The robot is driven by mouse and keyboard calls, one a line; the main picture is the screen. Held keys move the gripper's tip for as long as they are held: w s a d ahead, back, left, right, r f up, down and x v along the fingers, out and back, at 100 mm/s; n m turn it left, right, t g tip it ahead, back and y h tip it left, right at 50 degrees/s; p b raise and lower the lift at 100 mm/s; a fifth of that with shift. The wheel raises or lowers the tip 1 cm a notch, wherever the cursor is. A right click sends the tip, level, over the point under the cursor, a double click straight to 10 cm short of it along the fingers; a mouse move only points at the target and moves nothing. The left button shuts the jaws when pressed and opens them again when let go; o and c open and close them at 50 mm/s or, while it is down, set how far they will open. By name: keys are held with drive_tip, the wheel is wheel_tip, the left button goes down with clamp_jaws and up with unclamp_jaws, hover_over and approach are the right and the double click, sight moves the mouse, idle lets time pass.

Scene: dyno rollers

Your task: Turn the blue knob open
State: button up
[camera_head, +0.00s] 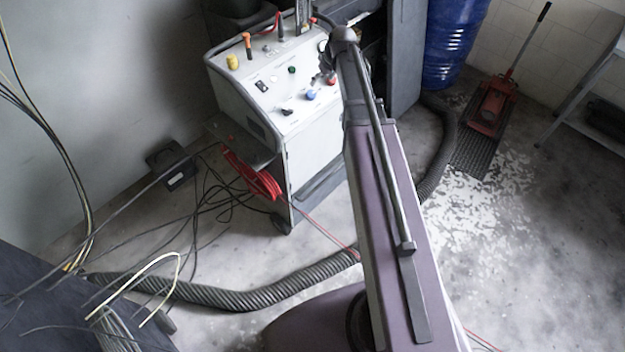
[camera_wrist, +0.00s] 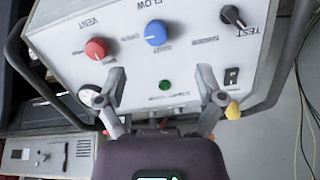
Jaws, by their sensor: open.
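The blue knob (camera_wrist: 155,33) sits on the white control panel (camera_wrist: 190,55) below the word FLOW in the wrist view. It also shows on the slanted panel of the white cart in the head view (camera_head: 310,94). My gripper (camera_wrist: 161,78) is open and empty, its two fingers spread over the panel. In the wrist view the blue knob lies above and between the fingertips, apart from both. In the head view my gripper (camera_head: 327,66) is small and dark above the panel's right part, and its fingers are hard to make out.
A red knob (camera_wrist: 97,49) marked VENT and a black knob (camera_wrist: 233,17) marked TEST flank the blue knob. A green button (camera_wrist: 165,85) lies between the fingers. A metal rail (camera_wrist: 292,60) edges the panel. Cables and a ribbed hose (camera_head: 240,299) lie on the floor.

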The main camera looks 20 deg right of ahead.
drive_tip(key=s+a+f+b, duration=0.2)
drive_tip(key=s+f+b, duration=0.2)
drive_tip(key=f+b, duration=0.6)
drive_tip(key=s+a+f+m+g+b, duration=0.1)
drive_tip(key=s+f+b, duration=0.4)
drive_tip(key=f+b, duration=0.6)
drive_tip(key=s+a+f+m+g+h+b, duration=0.1)
drive_tip(key=s+a+f+b, duration=0.3)
drive_tip(key=f+b, duration=0.7)
drive_tip(key=shift+s+f, duration=0.45)
drive_tip(key=shift+f, duration=0.4)
drive_tip(key=shift+a, duration=0.1)
idle(0.4)
drive_tip(key=s+a+m+g+h, duration=0.1)
drive_tip(key=s+a+m+g, duration=0.15)
drive_tip(key=s, duration=0.75)
wheel_tip(320, 180, up, 28)
drive_tip(key=p, duration=2.8)
drive_tip(key=shift+a+n+t, duration=0.25)
drive_tip(key=shift+n+t, duration=0.1)
drive_tip(key=shift+n, duration=0.1)
